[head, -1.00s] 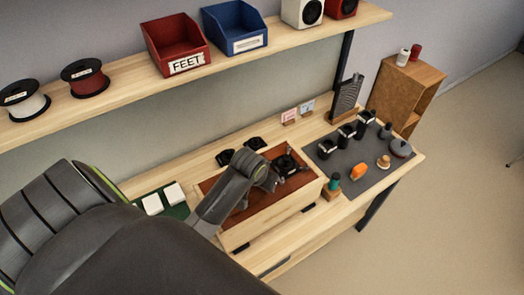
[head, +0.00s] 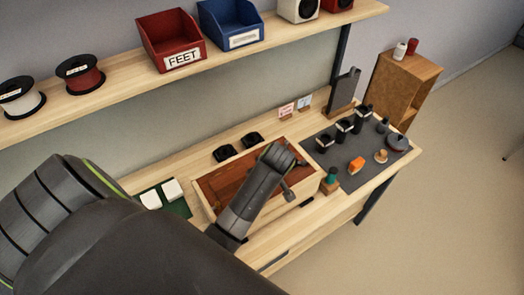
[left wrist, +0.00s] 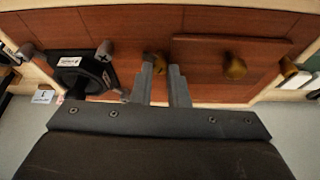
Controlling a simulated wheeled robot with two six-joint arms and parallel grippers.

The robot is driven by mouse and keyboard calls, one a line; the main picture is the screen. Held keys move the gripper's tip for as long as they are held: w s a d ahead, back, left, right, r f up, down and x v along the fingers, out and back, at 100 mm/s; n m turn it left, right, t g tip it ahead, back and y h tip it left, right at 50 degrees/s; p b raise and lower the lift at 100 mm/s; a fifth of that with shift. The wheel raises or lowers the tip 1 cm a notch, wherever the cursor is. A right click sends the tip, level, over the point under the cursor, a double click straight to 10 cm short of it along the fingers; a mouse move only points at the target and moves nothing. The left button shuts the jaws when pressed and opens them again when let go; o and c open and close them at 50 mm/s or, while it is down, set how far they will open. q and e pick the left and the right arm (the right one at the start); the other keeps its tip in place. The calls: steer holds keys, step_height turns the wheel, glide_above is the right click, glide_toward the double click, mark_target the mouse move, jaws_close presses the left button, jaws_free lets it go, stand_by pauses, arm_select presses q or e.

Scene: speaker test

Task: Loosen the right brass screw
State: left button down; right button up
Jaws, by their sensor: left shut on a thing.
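My left gripper (left wrist: 161,72) shows in the left wrist view, its two grey fingers closed around a brass screw (left wrist: 158,61) on a red-brown wooden panel. Another brass screw (left wrist: 235,66) stands free on a raised board (left wrist: 220,48) to the right. The wrist view looks reversed against the head view, so the held screw is the right one. In the head view my left arm reaches over the light wooden box (head: 208,205) with the red-brown inside (head: 222,182); fingertips and screws are hidden there. My right gripper is not in view.
A black square part with a round middle (left wrist: 82,66) lies beside the held screw in the wrist view. In the head view, a grey mat (head: 340,150) with several small items lies right of the box. A green mat (head: 180,208) lies left. A shelf (head: 110,85) runs above.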

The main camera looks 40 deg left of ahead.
arm_select(q)
steer(key=n, duration=0.2)
steer(key=n+g, duration=0.2)
steer(key=n, duration=0.1)
steer(key=shift+w+n+y, duration=0.25)
steer(key=shift+n+y, duration=0.05)
stand_by(0.4)
steer(key=c, duration=1.4)
jaws_free()
